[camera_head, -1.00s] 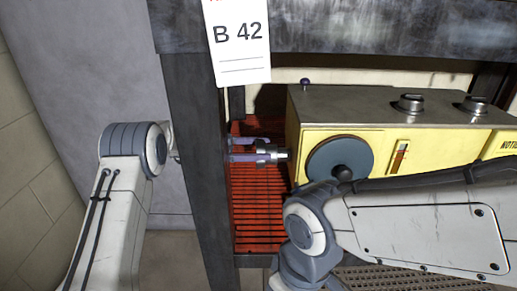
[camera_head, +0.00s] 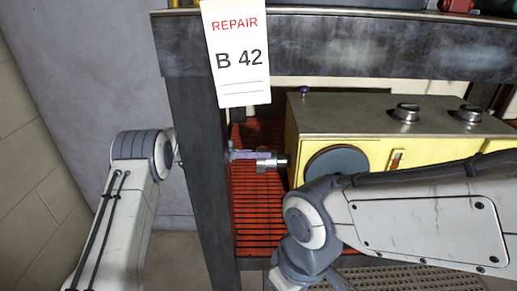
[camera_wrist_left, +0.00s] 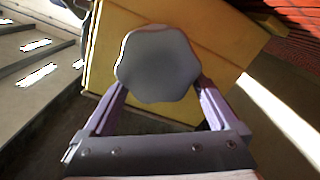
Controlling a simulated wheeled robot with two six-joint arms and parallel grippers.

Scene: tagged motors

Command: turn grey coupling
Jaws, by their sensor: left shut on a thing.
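The grey coupling (camera_head: 281,161) sticks out from the left end of the yellow motor housing (camera_head: 360,118). In the left wrist view it shows end-on as a lobed grey knob (camera_wrist_left: 158,62), between two purple fingers. My left gripper (camera_head: 268,160) reaches in from the left behind the dark post and is shut on the coupling; it fills the bottom of the left wrist view (camera_wrist_left: 160,90). The fingertips are partly hidden by the knob. My right arm crosses in front of the housing; its gripper is out of sight.
A dark metal post (camera_head: 205,185) and top beam (camera_head: 330,48) frame the opening. A tag (camera_head: 238,65) reading "REPAIR B 42" hangs from the beam. A grey-blue disc (camera_head: 335,160) on the housing front is partly covered by my right arm. The red slatted surface (camera_head: 258,215) is bare.

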